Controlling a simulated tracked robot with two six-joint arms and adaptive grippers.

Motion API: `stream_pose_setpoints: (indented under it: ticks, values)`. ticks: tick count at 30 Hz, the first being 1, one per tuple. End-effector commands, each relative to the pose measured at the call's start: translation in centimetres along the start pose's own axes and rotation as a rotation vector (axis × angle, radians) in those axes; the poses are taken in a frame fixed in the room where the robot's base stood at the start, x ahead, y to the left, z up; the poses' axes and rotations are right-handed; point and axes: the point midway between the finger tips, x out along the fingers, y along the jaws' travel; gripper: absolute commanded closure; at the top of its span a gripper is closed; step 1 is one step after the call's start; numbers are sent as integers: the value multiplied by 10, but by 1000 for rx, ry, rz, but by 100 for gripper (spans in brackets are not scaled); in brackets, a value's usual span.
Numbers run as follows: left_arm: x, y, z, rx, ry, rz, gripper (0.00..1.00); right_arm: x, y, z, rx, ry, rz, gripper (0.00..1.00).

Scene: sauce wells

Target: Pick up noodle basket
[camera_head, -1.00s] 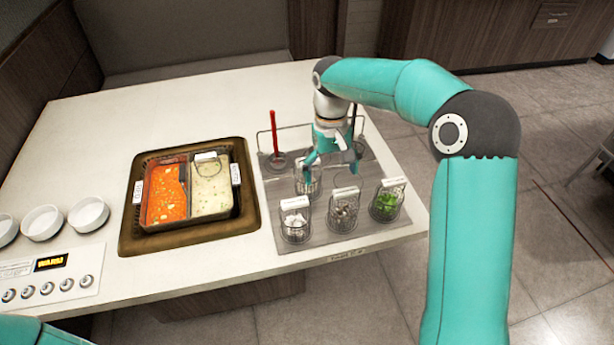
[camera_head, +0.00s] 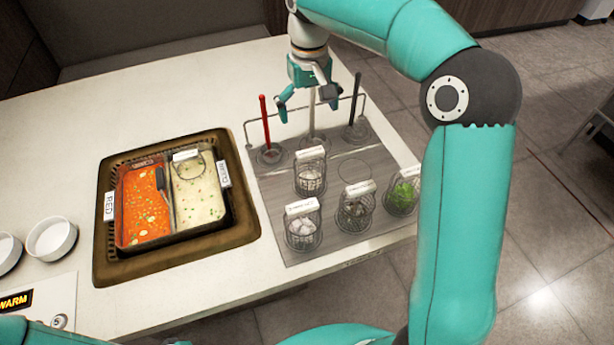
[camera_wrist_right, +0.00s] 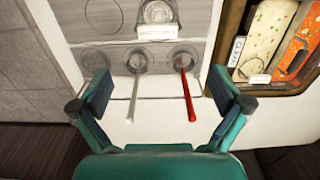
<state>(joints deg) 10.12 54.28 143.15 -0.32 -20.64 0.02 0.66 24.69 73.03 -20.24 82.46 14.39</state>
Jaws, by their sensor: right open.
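Several wire baskets with white labels stand on a grey tray (camera_head: 276,190). The rear one (camera_head: 310,180) holds white pieces, the front left one (camera_head: 303,232) white pieces, the front middle one (camera_head: 355,212) brownish pieces and the right one (camera_head: 401,196) green leaves. The labels are too small to read, so I cannot tell which is the noodle basket. My right gripper (camera_head: 308,103) is open and empty, behind and above the rear basket, near a white-handled utensil (camera_head: 311,115). In the right wrist view the open fingers (camera_wrist_right: 160,88) flank the white and red handles. My left gripper is out of view.
A red handle (camera_head: 266,122) and a dark handle (camera_head: 356,99) stand upright at the tray's rear, by a wire rail. A divided pot (camera_head: 107,240) with red and pale broth sits left. White bowls (camera_head: 52,238) stand far left. The table behind the pot is clear.

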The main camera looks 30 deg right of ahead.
Motion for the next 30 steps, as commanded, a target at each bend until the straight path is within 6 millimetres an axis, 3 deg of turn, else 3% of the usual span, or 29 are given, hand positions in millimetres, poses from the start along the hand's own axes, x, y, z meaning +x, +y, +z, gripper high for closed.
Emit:
stream_pose_setpoints:
  ticks: [8,18,30]
  values:
    - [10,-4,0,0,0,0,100,37,7,4,14,-5,1,0]
    - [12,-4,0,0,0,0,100,106,11,5,21,-4,1,0]
    - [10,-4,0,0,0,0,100,138,13,6,22,-4,1,0]
